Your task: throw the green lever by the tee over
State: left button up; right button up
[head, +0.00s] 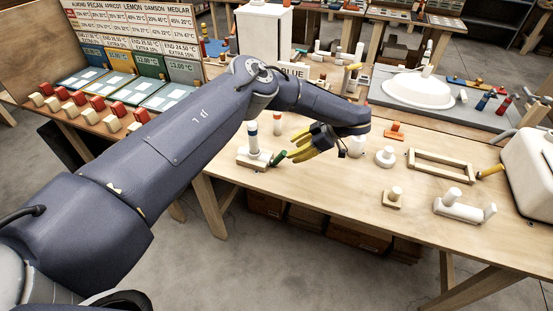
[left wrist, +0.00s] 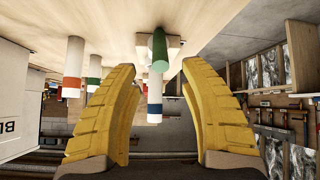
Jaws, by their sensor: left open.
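The green lever (head: 277,158) sits on the right side of a white fitting, the tee (head: 253,143), whose upright post has a dark blue band near its top. In the head view the lever slants up to the right. My left gripper (head: 300,149) has yellow fingers and is just right of the lever, pointing left toward it. In the left wrist view, which looks upside down, the green lever (left wrist: 159,48) and the blue-banded post (left wrist: 154,85) show between and beyond the open fingers (left wrist: 155,100). The fingers appear empty. My right gripper is not seen.
A red-banded white post (head: 277,124) stands behind the tee.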

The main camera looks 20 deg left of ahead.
aim_at(276, 158)
pick_arm(q)
jog(key=x, duration=1)
jog(key=shift+r, duration=0.1)
